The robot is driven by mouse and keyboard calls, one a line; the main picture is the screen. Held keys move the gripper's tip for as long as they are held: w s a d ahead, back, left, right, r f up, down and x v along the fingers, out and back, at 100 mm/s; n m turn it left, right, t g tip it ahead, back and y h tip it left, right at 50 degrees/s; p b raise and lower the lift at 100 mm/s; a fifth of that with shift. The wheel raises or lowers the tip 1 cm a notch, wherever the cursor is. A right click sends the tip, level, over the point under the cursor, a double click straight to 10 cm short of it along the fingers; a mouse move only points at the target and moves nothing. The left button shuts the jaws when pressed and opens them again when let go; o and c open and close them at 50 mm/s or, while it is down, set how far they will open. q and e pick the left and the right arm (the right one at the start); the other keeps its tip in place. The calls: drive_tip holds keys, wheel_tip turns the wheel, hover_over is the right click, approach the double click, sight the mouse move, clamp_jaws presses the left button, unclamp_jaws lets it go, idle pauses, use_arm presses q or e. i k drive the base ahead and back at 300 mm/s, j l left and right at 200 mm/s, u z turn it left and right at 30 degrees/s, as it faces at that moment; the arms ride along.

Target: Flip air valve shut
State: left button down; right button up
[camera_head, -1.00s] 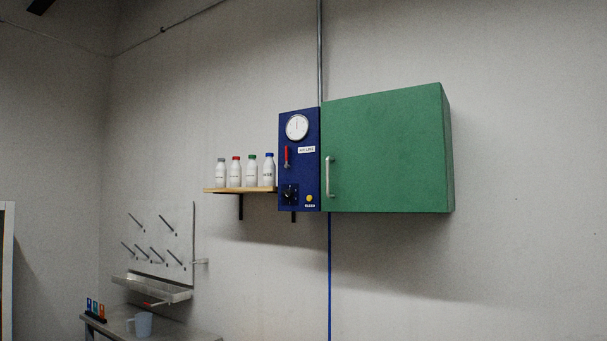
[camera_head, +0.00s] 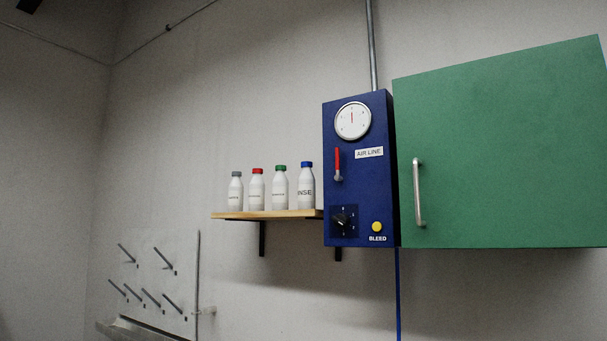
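The air valve is a red lever (camera_head: 338,161) on the front of the blue control box (camera_head: 333,219). The lever stands upright, its red handle pointing up from a grey pivot at its lower end. A label reading AIR LINE (camera_head: 369,153) is to its right. A round white gauge (camera_head: 353,121) with a red needle pointing about straight up is above it. Neither of my grippers shows in the head view.
A black dial (camera_head: 343,219) and yellow BLEED button (camera_head: 376,227) sit below the lever. Left is a wooden shelf (camera_head: 230,215) with several white bottles (camera_head: 280,187). A peg board (camera_head: 150,270) hangs lower left.

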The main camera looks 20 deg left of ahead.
sight(338, 177)
drive_tip(key=i+j+u, duration=0.15)
drive_tip(key=i+j, duration=0.75)
drive_tip(key=j+z, duration=0.15)
drive_tip(key=j, duration=0.2)
drive_tip(key=k+j+z, duration=0.2)
drive_tip(key=j, duration=0.15)
drive_tip(key=j+z, duration=0.15)
drive_tip(key=j, duration=0.2)
drive_tip(key=k, duration=0.05)
